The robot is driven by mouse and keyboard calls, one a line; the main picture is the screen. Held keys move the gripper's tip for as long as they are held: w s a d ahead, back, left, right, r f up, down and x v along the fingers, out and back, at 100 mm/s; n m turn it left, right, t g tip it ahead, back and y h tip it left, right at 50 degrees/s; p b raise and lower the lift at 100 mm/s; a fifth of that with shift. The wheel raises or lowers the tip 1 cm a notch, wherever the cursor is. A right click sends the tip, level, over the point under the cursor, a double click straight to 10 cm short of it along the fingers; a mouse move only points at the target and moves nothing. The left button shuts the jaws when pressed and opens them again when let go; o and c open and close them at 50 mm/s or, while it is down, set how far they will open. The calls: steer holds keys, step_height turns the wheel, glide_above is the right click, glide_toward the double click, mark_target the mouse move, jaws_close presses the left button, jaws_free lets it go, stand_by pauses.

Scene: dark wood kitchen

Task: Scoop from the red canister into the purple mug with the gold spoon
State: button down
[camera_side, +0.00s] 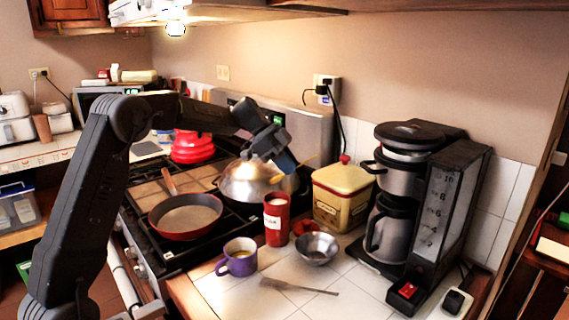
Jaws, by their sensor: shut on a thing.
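The red canister (277,220) stands upright and open on the white tiled counter, with a pale label on its front. The purple mug (240,260) stands in front of it to the left, its handle to the left and something brownish inside. My gripper (287,163) is above and slightly right of the canister, in front of the kettle. It is shut on the gold spoon (304,163), which shows only as a thin gold strip by the fingertips. The spoon's bowl and any load in it cannot be made out.
A metal bowl (316,248) and a red lid (304,227) sit right of the canister. A flat utensil (300,287) lies in front. A yellow tin (341,196) and coffee maker (412,210) stand behind and right. A pan (186,217) and kettle (245,184) are on the stove.

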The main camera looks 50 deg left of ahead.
mark_target(281, 176)
steer(key=shift+f, duration=2.95)
steer(key=shift+s+a+r, duration=0.1)
steer(key=shift+a+r, duration=0.05)
steer(key=shift+r, duration=0.55)
steer(key=shift+s+a+r, duration=0.1)
steer(key=shift+a+r, duration=0.05)
steer(key=shift+r, duration=0.6)
steer(key=shift+s+a+r, duration=0.1)
steer(key=shift+a+r, duration=0.05)
steer(key=shift+r, duration=0.55)
steer(key=shift+w+d+r+g+y, duration=0.2)
steer(key=shift+d+r+g+y, duration=0.2)
steer(key=shift+r+y, duration=0.25)
steer(key=shift+w+d+r+g+y, duration=0.2)
steer(key=shift+d+r+g+y, duration=0.2)
steer(key=shift+y, duration=0.45)
steer(key=shift+r, duration=0.1)
steer(key=s+d+f+m+g, duration=0.1)
steer(key=s+d+f+m, duration=0.2)
steer(key=s, duration=0.5)
steer(key=s+d+f+m+g, duration=0.1)
steer(key=s+f+m, duration=0.2)
steer(key=s+f, duration=0.4)
steer(key=f+g, duration=0.1)
steer(key=g, duration=0.6)
steer(key=w+f+g+y, duration=0.1)
steer(key=g, duration=0.3)
steer(key=shift+d+f+m, duration=0.2)
steer(key=shift+f+m, duration=0.1)
steer(key=shift+f, duration=0.05)
